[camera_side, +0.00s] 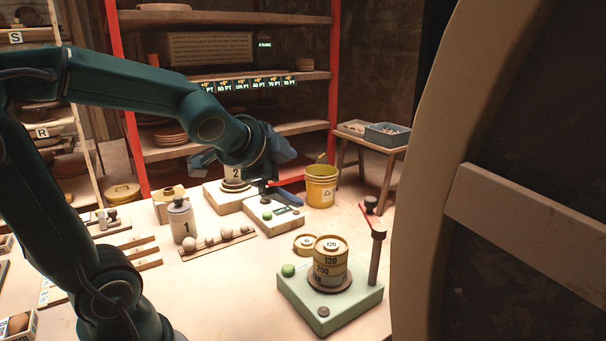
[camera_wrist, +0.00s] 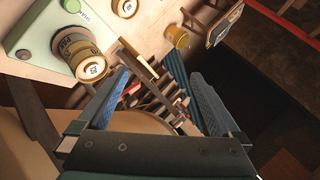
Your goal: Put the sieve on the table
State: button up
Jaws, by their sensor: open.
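The sieves look like round tan drums stacked on a green-topped base (camera_side: 333,300). The upper sieve (camera_side: 331,245) is marked 120, and one below (camera_side: 329,270) is marked 200. A separate round piece marked 120 (camera_side: 306,243) lies on the table (camera_side: 240,290) behind the stack. In the wrist view the sieve stack (camera_wrist: 78,52) is at the upper left, outside my fingers, with the loose piece (camera_wrist: 125,7) at the top. My gripper (camera_wrist: 158,76) is open with nothing between its fingers. In the side view it is behind the stack, apart from it.
A yellow bucket (camera_side: 321,186), a white device (camera_side: 267,214) and a grey bottle marked 1 (camera_side: 182,220) stand farther back. The table's front middle is clear. A large curved frame (camera_side: 440,130) borders the right.

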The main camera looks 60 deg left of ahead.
jog(key=s+d+f+n+g+h, duration=0.3)
jog(key=s+d+n, duration=0.4)
jog(key=s+d, duration=0.4)
notch_tip(320, 180, down, 2)
jog(key=shift+s+f+g+h, duration=0.15)
jog(key=shift+s+g+h, duration=0.25)
jog(key=shift+s+h, duration=0.65)
